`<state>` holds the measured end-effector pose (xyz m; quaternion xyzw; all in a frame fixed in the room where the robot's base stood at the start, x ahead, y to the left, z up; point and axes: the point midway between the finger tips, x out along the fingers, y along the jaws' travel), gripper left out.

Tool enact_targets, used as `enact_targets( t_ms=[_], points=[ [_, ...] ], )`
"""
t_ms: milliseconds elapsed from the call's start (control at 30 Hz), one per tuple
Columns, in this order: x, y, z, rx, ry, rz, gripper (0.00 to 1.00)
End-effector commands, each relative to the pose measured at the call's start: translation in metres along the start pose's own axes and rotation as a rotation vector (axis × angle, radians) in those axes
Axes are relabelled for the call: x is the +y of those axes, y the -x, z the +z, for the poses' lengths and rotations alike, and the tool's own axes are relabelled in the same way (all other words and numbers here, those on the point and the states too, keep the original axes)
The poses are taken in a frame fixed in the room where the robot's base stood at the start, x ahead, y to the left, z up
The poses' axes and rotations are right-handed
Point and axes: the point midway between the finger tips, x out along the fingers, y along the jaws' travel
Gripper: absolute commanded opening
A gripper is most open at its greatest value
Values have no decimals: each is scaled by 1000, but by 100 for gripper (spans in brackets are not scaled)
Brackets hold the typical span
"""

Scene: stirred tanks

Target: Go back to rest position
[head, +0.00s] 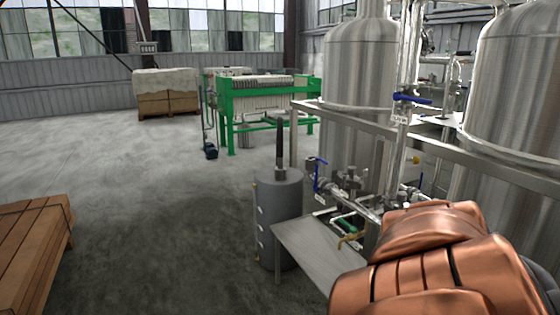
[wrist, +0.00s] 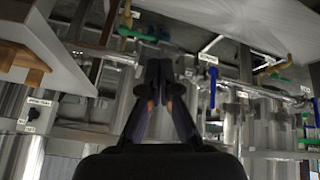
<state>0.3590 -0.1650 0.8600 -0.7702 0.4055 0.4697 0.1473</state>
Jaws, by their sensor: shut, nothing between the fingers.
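My gripper (wrist: 158,70) shows in the middle of the wrist view, its two dark fingers together at the tips with nothing between them. It points toward pipework and valves, and I see no contact with them. In the head view my copper-coloured arm (head: 430,265) fills the lower right corner. The gripper itself cannot be made out there.
Steel tanks (head: 358,75) stand at the right on a metal frame, with pipes and a blue-handled valve (head: 411,98). A grey cylinder (head: 279,215) stands beside a small metal table (head: 318,255). A wooden stack (head: 32,250) is lower left. Open floor (head: 150,200) lies between.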

Motion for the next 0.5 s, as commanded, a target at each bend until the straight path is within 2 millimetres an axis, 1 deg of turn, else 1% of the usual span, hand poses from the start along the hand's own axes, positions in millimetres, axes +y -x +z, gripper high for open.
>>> enact_targets(
  t_ms=[33,267,500],
  points=[
    [2,23,1,-37,32,-17,0],
    [6,75,39,-211,215,-88,0],
    [14,138,76,-369,438,-179,0]
  ],
)
